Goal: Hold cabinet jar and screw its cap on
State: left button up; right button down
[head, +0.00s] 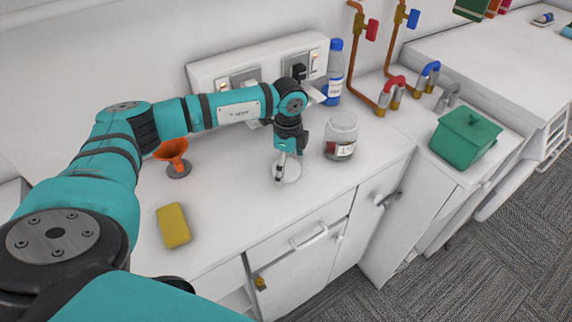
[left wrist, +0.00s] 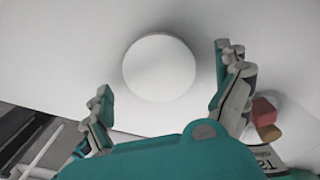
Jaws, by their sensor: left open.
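The cabinet jar (head: 341,128) is clear glass with dark and reddish contents and a pale label. It stands upright on the counter, and its top looks uncovered. Part of its label and contents shows at the lower right of the left wrist view (left wrist: 262,155). The cap (head: 292,172) is a round white disc lying flat on the counter, left of the jar. My left gripper (head: 282,170) points down over the cap, partly hiding it. In the left wrist view the cap (left wrist: 160,67) shows beyond and between the open fingers, which look apart from it. My right gripper is not in view.
A blue-capped bottle (head: 334,75) stands behind the jar. A green lidded pot (head: 465,137) is at the right. The counter's front edge is close.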

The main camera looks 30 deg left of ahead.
pick_arm(q)
jog(key=shift+f, duration=0.15)
jog(key=c, duration=0.8)
jog(key=shift+c, duration=0.2)
